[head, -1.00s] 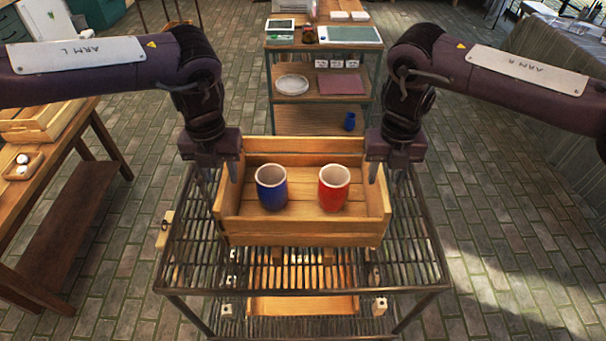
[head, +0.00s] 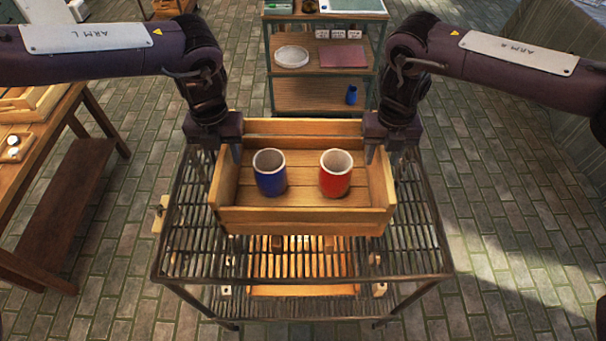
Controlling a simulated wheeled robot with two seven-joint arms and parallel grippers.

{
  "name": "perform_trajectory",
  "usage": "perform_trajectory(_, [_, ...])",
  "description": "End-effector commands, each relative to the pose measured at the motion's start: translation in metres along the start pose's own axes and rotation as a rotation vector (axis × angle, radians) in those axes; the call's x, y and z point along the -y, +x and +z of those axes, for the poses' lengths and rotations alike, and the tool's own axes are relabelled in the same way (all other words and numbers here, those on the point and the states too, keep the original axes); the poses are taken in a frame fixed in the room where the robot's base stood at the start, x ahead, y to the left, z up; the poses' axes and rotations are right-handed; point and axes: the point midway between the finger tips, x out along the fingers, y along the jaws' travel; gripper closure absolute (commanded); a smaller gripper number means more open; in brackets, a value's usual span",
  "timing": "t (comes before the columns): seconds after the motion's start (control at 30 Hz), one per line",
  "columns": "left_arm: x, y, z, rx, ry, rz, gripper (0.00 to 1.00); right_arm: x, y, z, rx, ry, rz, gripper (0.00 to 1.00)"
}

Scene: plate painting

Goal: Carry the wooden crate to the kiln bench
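The wooden crate (head: 300,221) is in the middle of the head view, level over a slatted metal rack (head: 190,262). It appears raised slightly off the slats, but the gap is hard to see. A blue cup (head: 270,178) and a red cup (head: 335,180) stand upright inside it. My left gripper (head: 232,152) is at the crate's left end wall and my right gripper (head: 373,154) at its right end wall. Each shows a finger inside the wall; the outer fingers are mostly hidden. Both appear shut on the crate. I cannot tell which furniture is the kiln bench.
A wooden table (head: 60,120) with another crate and small items stands at the left. A shelf unit (head: 318,92) with a plate (head: 292,56) and a blue cup (head: 351,95) stands behind the rack. Brick floor on the right is clear.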

Motion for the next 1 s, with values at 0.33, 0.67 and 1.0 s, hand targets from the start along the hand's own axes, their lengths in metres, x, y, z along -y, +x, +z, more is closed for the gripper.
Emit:
perform_trajectory(0.33, [0.0, 0.037, 0.0, 0.0, 0.001, 0.0, 0.6, 0.0, 0.036, 0.0, 0.001, 0.0, 0.0, 0.6])
perform_trajectory(0.67, [0.0, 0.038, 0.0, 0.001, 0.001, 0.0, 0.63, 0.0, 0.038, 0.0, 0.001, 0.0, 0.001, 0.63])
perform_trajectory(1.0, [0.0, 0.038, 0.0, 0.001, 0.001, 0.0, 1.0, 0.0, 0.038, 0.0, 0.001, 0.0, 0.001, 1.0])
